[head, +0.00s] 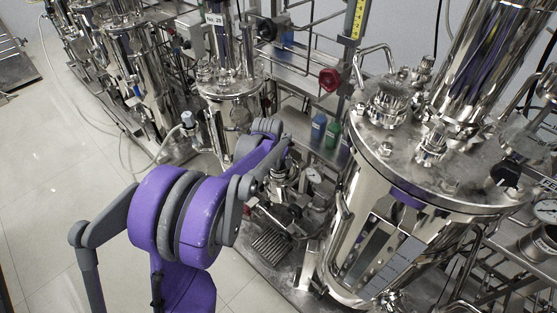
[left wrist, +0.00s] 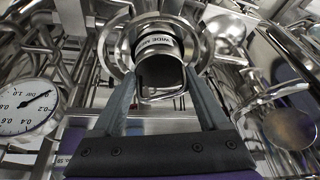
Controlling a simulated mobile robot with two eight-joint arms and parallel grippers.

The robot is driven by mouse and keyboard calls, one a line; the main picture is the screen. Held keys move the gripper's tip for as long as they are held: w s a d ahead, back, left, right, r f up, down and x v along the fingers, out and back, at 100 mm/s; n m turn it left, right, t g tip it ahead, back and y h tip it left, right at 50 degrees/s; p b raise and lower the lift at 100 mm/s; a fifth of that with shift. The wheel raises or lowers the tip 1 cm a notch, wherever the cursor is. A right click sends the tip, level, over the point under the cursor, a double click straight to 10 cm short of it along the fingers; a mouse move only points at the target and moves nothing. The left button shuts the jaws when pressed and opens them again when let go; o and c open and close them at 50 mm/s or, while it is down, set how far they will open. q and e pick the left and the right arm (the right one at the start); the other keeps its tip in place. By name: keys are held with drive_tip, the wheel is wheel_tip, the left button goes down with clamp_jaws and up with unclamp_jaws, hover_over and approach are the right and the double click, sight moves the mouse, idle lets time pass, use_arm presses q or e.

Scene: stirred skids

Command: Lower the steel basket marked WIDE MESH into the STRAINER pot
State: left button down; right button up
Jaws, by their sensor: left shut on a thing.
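The steel basket (left wrist: 160,68) shows in the left wrist view as a short cylinder with a pale band, on which "WIDE ME" can be read. My left gripper (left wrist: 157,78) is shut on it, one finger on each side. A round steel rim (left wrist: 113,55) shows behind and around the basket; I cannot tell whether the basket is inside it or in front of it. No STRAINER marking is readable. In the head view my left gripper (head: 279,152) is small and partly hidden by my purple arm, over steel fittings. My right gripper is not in view.
A large steel vessel (head: 400,215) with fittings on its lid stands close on the right. A pressure gauge (left wrist: 24,106) is left of the gripper in the wrist view. Blue (head: 318,127) and green (head: 333,133) bottles stand behind. Open tiled floor (head: 50,190) lies left.

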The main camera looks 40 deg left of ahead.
use_arm(q)
drive_tip(key=shift+f+b, duration=0.8)
drive_tip(key=shift+f, duration=0.45)
unclamp_jaws()
drive_tip(key=p+v, duration=0.1)
drive_tip(key=v, duration=1)
